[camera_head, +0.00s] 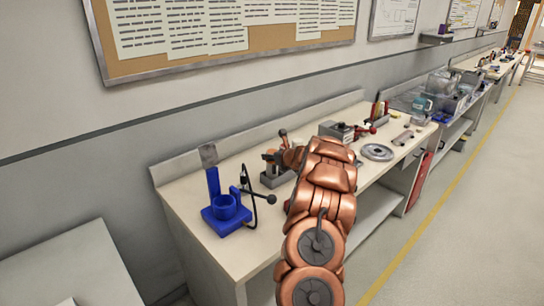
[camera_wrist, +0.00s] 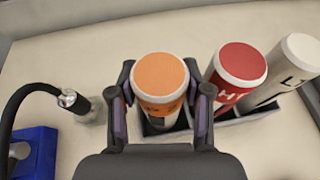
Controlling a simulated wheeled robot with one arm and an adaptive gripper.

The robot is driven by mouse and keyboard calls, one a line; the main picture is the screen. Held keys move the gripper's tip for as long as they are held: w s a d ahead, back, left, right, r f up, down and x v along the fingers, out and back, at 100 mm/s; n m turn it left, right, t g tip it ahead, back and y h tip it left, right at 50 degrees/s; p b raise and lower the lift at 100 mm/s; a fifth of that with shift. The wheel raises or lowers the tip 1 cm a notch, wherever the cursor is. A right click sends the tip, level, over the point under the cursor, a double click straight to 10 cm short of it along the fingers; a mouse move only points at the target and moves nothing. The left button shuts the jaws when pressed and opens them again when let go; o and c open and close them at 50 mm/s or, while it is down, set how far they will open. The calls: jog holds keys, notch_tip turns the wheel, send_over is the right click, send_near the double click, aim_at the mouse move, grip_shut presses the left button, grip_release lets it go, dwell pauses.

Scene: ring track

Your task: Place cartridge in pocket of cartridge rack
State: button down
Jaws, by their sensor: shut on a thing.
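In the wrist view, my gripper (camera_wrist: 164,102) is shut on an upright cartridge with an orange top (camera_wrist: 160,74), one finger on each side. The cartridge stands over or in the left pocket of the dark cartridge rack (camera_wrist: 234,121). Its lower end is largely hidden, so I cannot tell whether it rests on the pocket floor. A red-topped cartridge (camera_wrist: 240,62) and a white-topped one (camera_wrist: 298,52) stand in the rack to the right, leaning in the picture. In the head view, the rack (camera_head: 276,179) is on the bench, partly behind my arm.
A blue holder (camera_head: 227,219) with a cup and upright stands on the bench (camera_head: 189,215) left of the rack, with a black cable beside it. A grey disc (camera_head: 377,152) and small tools lie farther right. Bare bench top shows between the holder and rack.

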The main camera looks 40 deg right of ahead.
jog(key=shift+f, duration=0.15)
jog(key=c, duration=0.8)
grip_release()
jog(key=shift+b+v, duration=1.7)
jog(key=shift+v, duration=4.4)
jog(key=shift+w, duration=0.1)
